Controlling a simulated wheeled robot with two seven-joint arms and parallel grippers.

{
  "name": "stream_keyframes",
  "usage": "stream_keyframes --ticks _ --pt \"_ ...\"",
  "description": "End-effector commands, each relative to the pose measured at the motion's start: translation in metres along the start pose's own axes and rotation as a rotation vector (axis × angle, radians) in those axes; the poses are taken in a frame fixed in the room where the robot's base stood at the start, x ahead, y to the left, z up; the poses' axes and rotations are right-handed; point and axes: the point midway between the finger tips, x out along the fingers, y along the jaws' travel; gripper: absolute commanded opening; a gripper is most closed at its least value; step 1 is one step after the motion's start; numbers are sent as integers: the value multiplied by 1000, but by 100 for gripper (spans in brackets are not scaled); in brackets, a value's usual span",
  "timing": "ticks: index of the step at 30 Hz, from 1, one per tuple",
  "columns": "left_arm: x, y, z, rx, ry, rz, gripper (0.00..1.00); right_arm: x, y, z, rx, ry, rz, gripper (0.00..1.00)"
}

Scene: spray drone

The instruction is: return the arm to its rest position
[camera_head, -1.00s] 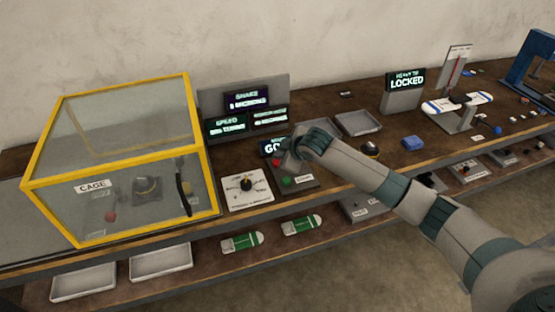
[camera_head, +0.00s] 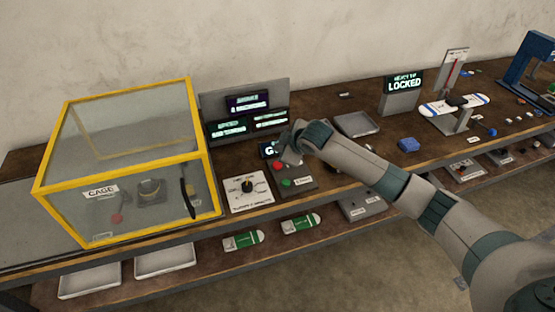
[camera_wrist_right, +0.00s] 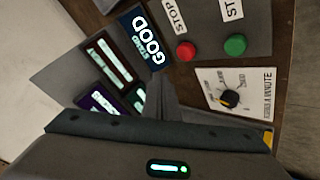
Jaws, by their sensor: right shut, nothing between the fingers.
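My right arm comes in from the lower right in the head view. Its gripper (camera_head: 291,152) is small there, above the button panel (camera_head: 300,190) and partly hides the sign behind it. The gripper is shut with nothing in it. In the right wrist view, the gripper's fingers (camera_wrist_right: 160,112) show in front of the panels. The red stop button (camera_wrist_right: 186,51) and green button (camera_wrist_right: 235,45) stand clear of it. My left gripper is not in view.
A yellow-framed clear cage (camera_head: 125,160) stands at the left. A dial panel (camera_head: 247,190) lies beside it. Lit displays (camera_head: 247,103) stand behind.

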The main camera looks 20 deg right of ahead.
Motion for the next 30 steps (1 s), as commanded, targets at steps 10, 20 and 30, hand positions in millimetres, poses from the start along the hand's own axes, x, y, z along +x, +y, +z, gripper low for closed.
stream_keyframes --ticks 10,20,30 --pt "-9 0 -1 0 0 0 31 -6 4 -4 0 0 0 0" --pt "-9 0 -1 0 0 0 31 -6 4 -4 0 0 -1 0" --pt "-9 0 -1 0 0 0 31 -8 -57 1 40 1 -56 0"
